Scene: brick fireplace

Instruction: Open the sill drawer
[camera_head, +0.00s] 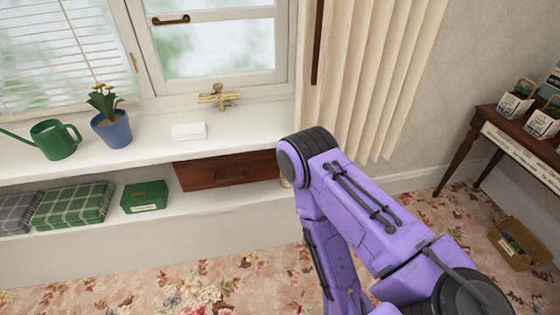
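The sill drawer (215,172) is a dark reddish-brown wooden drawer under the white window sill (145,128). Its front looks flush under the sill, so it appears shut. A small knob shows on the right part of its front. My purple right arm comes in from the lower right, and its bent joint stands just to the right of the drawer, covering what lies behind it. My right gripper does not show. My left arm and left gripper do not show either.
On the sill stand a green watering can (55,140), a blue flowerpot (112,131), a white block (189,131) and a brass object (219,97). Folded plaid cloths (72,205) and a green box (145,197) lie on the shelf below. The floral carpet before the drawer is clear.

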